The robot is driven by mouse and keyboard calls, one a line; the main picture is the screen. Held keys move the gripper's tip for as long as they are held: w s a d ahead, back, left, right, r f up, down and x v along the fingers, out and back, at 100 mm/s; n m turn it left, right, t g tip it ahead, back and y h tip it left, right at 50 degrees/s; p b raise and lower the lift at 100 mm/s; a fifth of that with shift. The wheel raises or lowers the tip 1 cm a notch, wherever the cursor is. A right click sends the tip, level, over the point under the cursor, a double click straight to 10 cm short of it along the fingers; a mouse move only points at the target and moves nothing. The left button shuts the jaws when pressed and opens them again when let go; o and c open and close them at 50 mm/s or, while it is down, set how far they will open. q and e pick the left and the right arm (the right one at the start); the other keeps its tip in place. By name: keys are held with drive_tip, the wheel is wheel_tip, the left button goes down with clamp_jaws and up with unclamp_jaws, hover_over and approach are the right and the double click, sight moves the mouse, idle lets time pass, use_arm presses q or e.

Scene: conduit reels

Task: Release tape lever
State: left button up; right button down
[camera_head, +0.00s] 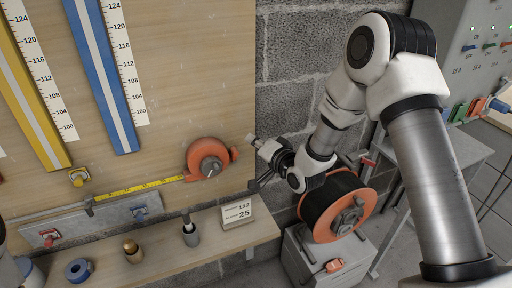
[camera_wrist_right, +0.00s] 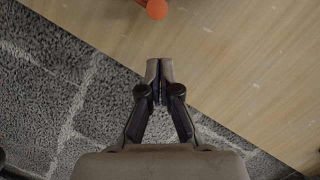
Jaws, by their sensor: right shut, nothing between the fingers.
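The orange tape reel (camera_head: 203,150) is mounted on the wooden board, with a grey hub at its centre. Its yellow tape (camera_head: 135,191) runs out to the left along the board. A short orange lever-like part (camera_head: 235,153) sticks out at the reel's right side. My right gripper (camera_head: 252,141) is shut and empty, just right of that part and apart from it. In the right wrist view the closed fingertips (camera_wrist_right: 160,69) point at the board, and a round orange end (camera_wrist_right: 157,9) shows at the top edge. My left gripper is not in view.
A wooden shelf (camera_head: 165,262) below the board carries a sign (camera_head: 237,212) and small fittings. A large black and orange reel (camera_head: 340,206) stands under my right arm. Yellow and blue strips with scales hang at the upper left. A block wall is behind.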

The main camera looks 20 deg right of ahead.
use_arm(q)
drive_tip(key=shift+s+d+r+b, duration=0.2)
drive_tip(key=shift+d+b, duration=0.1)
drive_tip(key=shift+b, duration=0.1)
use_arm(e)
drive_tip(key=r+v, duration=0.1)
drive_tip(key=v, duration=0.9)
drive_tip(key=shift+d, duration=0.25)
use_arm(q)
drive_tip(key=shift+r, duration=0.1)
use_arm(e)
drive_tip(key=shift+s+f, duration=0.1)
